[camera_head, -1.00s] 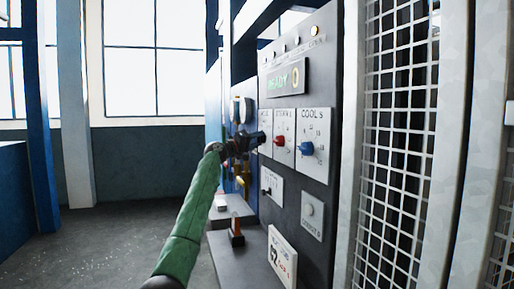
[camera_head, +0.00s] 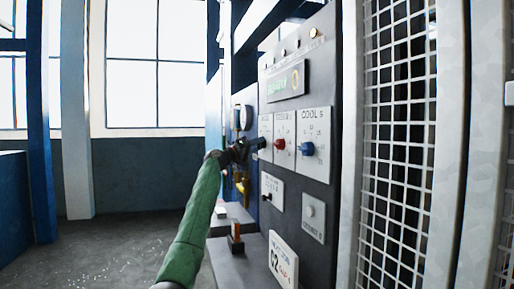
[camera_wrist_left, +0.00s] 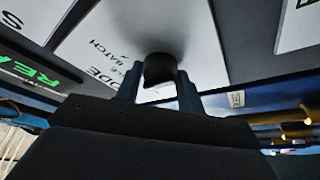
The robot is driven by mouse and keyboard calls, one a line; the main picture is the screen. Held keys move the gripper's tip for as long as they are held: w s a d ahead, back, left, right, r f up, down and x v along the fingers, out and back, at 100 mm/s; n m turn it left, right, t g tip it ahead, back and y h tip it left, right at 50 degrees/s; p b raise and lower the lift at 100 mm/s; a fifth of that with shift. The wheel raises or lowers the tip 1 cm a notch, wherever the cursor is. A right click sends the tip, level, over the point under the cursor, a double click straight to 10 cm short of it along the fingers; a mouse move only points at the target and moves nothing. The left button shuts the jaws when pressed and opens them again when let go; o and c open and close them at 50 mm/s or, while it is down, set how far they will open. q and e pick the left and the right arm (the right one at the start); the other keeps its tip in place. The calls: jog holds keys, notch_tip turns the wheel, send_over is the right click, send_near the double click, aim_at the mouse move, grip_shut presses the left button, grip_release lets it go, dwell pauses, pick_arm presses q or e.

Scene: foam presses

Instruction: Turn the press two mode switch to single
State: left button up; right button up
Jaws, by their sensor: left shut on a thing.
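The mode switch is a black knob (camera_wrist_left: 160,68) on a white plate (camera_wrist_left: 105,42) in the left wrist view; the plate's lettering partly reads "ODE" and "BATCH". My left gripper (camera_wrist_left: 159,88) has one finger on each side of the knob and is shut on it. In the head view my left gripper (camera_head: 257,145) is at the leftmost white plate (camera_head: 265,126) of the press panel and hides the knob there. The switch's setting cannot be read. My right gripper is not in view.
Right of the mode plate are a red knob (camera_head: 279,144) and a blue knob (camera_head: 307,148). A display (camera_head: 287,82) sits above; its green text shows in the left wrist view. Below are a small black switch (camera_head: 267,196) and a round button (camera_head: 310,211). Mesh guarding (camera_head: 400,150) stands at right.

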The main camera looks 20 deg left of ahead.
pick_arm(q)
jog(key=shift+f, duration=0.2)
jog(key=o, duration=1)
jog(key=shift+r, duration=0.1)
jog(key=b+v, duration=0.1)
jog(key=v, duration=0.6)
jog(key=shift+s+a, duration=0.2)
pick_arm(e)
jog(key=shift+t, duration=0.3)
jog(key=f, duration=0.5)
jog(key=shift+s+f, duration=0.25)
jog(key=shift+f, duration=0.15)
pick_arm(q)
jog(key=shift+a, duration=0.1)
